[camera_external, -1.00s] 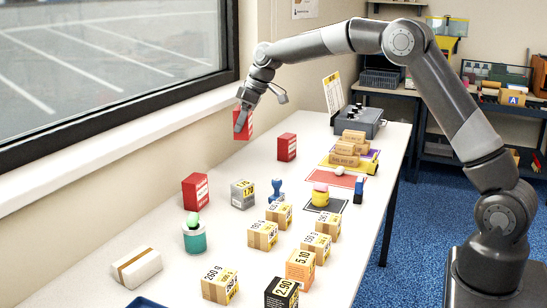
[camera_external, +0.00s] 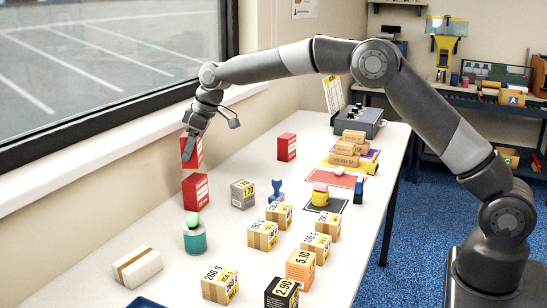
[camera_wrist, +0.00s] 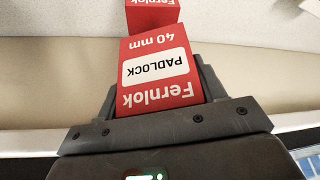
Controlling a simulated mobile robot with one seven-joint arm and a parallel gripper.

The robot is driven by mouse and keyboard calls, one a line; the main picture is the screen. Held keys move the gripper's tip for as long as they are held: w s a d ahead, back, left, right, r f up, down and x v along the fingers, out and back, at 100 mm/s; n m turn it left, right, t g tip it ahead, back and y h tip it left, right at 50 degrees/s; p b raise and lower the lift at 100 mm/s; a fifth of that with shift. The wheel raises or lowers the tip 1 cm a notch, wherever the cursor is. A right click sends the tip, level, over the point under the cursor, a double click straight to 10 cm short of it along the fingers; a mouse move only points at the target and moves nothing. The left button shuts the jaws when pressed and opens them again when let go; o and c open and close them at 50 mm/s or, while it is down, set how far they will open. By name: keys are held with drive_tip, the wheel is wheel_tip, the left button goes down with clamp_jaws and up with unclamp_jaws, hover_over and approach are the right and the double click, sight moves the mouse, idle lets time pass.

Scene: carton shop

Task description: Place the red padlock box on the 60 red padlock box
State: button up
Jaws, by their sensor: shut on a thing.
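My gripper (camera_external: 190,147) is shut on a red padlock box (camera_external: 194,154) and holds it in the air near the window wall. In the wrist view the held box (camera_wrist: 157,70) reads "Fernlok PADLOCK 40 mm" and sits between the fingers (camera_wrist: 158,98). A second red padlock box (camera_external: 196,191) stands on the table directly below the held one, with a small gap between them in the external view. In the wrist view a red box marked Fernlok (camera_wrist: 153,15) shows just past the held box. A third red padlock box (camera_external: 286,147) stands farther back on the table. Which one is the 60 is not legible.
A grey box (camera_external: 243,194), a blue stamp (camera_external: 276,190) and a teal pot with a green ball (camera_external: 194,237) stand nearby. Several brown cartons (camera_external: 262,235) fill the table's middle. The window sill (camera_external: 110,150) runs close along the left.

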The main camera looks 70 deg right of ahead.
sight(192, 159)
drive_tip(key=shift+f, duration=1.95)
drive_tip(key=shift+f, duration=0.15)
drive_tip(key=o, duration=1.1)
drive_tip(key=shift+c, duration=0.2)
